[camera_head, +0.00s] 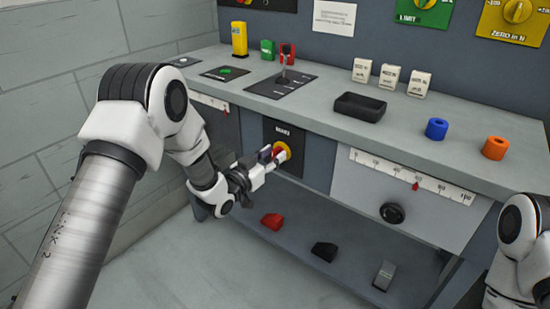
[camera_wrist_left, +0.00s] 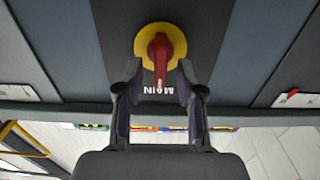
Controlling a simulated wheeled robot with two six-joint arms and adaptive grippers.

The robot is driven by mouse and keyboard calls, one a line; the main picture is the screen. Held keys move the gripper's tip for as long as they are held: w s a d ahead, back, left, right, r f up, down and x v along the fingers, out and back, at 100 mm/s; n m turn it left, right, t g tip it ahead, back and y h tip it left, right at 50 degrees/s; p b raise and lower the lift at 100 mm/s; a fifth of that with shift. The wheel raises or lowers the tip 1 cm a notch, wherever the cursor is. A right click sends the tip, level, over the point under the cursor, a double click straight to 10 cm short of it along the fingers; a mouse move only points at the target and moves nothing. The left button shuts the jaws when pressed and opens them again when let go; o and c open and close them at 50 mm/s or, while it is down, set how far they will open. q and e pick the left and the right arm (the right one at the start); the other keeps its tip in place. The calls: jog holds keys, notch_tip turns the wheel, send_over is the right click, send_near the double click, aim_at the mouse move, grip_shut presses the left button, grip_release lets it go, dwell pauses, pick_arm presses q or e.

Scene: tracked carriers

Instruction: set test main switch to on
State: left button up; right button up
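The main switch is a red handle on a yellow disc (camera_head: 283,151), on a dark panel marked MAIN in the front of the bench. In the left wrist view the red handle (camera_wrist_left: 160,58) lies along the picture's vertical, over the yellow disc (camera_wrist_left: 147,36). My left gripper (camera_head: 275,156) is at the switch. In the left wrist view its fingers (camera_wrist_left: 160,75) are apart, one on each side of the handle's end, with gaps between. My right gripper is out of view; only part of the right arm shows.
A scale with a red pointer (camera_head: 416,186) and a black knob (camera_head: 392,213) are right of the switch. Small blocks lie on the lower shelf (camera_head: 300,233).

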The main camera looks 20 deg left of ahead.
pick_arm(q)
jog(key=shift+w+d, duration=0.2)
jog(key=shift+w, duration=0.3)
jog(key=shift+c, duration=0.3)
grip_shut()
